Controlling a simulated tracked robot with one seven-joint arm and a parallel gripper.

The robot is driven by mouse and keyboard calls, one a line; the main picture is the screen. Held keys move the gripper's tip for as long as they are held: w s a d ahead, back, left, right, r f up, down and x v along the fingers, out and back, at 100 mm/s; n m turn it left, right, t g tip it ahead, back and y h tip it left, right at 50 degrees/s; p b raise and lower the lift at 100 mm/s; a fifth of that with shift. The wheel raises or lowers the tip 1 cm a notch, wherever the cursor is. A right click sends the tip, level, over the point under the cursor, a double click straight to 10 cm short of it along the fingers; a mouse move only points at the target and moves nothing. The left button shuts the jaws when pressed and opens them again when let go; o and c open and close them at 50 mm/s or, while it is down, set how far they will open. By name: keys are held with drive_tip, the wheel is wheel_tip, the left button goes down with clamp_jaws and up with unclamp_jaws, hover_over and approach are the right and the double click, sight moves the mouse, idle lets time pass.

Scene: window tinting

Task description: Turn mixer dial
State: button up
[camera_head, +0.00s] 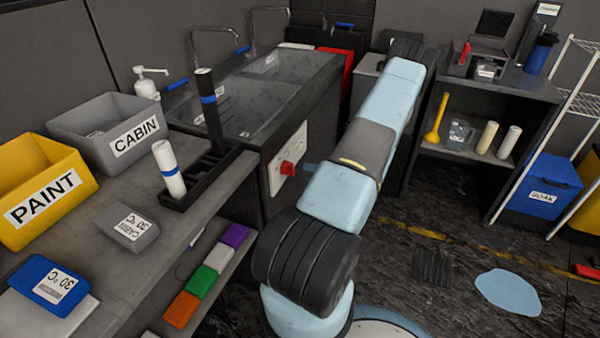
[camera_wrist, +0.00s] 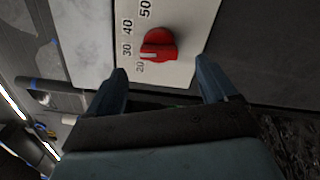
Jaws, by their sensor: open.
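The mixer dial (camera_wrist: 158,45) is a red knob on a pale panel (camera_wrist: 185,15) printed with 20, 30, 40 and 50. In the wrist view its light pointer mark is on the left side, near the 20. In the head view the dial (camera_head: 287,168) sticks out from the panel on the front of the sink unit. My gripper (camera_wrist: 163,80) is open and empty, its two blue fingers spread wide. The dial lies beyond the fingertips, between their lines, and seems apart from them. In the head view my arm hides most of the gripper; a bluish bit shows right of the dial.
A dark double sink (camera_head: 240,100) lies above the panel. A grey CABIN bin (camera_head: 75,122), a yellow PAINT bin (camera_head: 15,190) and a black rack (camera_head: 205,180) stand on the bench at left. A blue puddle-like patch (camera_head: 508,292) is on the floor at right.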

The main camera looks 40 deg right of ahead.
sight(294, 170)
drive_tip(key=v, duration=0.6)
drive_tip(key=shift+c, duration=1.3)
drive_tip(key=shift+s+n, duration=0.1)
drive_tip(key=shift+n, duration=0.5)
drive_tip(key=shift+c, duration=0.9)
drive_tip(key=n, duration=0.3)
drive_tip(key=shift+s, duration=0.2)
drive_tip(key=shift+c, duration=1.4)
drive_tip(key=n, duration=0.5)
drive_tip(key=shift+s, duration=0.35)
drive_tip(key=shift+c, duration=0.2)
drive_tip(key=w+a+n, duration=0.1)
drive_tip(key=w+n, duration=0.1)
drive_tip(key=w, duration=0.2)
drive_tip(key=w+a+n, duration=0.2)
drive_tip(key=w, duration=0.1)
drive_tip(key=w+a+n, duration=0.1)
drive_tip(key=w+n, duration=0.1)
drive_tip(key=w, duration=0.2)
drive_tip(key=shift+w+a+r, duration=0.1)
drive_tip(key=shift+w+a, duration=0.25)
drive_tip(key=shift+a, duration=0.05)
